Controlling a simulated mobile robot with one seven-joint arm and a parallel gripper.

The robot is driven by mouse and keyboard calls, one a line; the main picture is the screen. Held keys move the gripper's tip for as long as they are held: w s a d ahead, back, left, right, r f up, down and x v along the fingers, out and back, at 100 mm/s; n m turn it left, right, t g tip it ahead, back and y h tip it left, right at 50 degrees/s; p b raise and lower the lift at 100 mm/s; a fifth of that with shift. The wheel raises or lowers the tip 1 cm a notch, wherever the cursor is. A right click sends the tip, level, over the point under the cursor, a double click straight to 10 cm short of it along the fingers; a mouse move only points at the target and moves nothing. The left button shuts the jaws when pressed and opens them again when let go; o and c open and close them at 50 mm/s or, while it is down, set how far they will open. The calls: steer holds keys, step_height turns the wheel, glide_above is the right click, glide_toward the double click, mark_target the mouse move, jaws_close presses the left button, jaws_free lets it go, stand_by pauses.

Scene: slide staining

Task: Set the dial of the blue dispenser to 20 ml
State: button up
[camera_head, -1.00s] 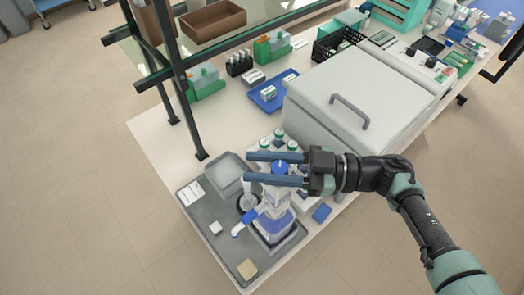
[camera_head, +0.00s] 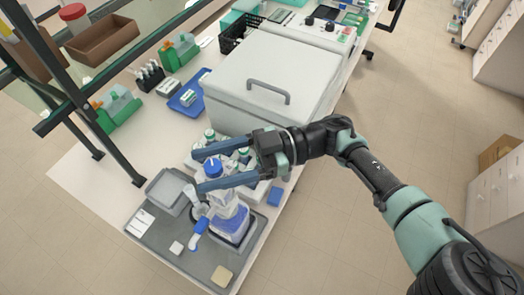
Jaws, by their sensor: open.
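The blue dispenser (camera_head: 229,221) stands on a grey tray (camera_head: 160,238) at the front of the bench. It has a blue-and-white body, a blue spout hanging at its left and a round blue dial knob (camera_head: 213,168) on top. My gripper (camera_head: 196,173) is open and reaches left, its two long blue-grey fingers apart. In this view the dial shows between the fingers; I cannot tell whether they touch it. The dial's marks are too small to read. The fingers hide part of the dispenser's upper body.
A large white lidded box (camera_head: 270,75) stands close behind my gripper. Several green-capped bottles crowd behind the dispenser. A grey open container (camera_head: 172,190) sits on the tray's left part. A dark shelf frame (camera_head: 100,120) rises at the left. Bench space left of the bottles is clear.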

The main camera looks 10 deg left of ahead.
steer(key=b+v, duration=0.4)
steer(key=v, duration=0.6)
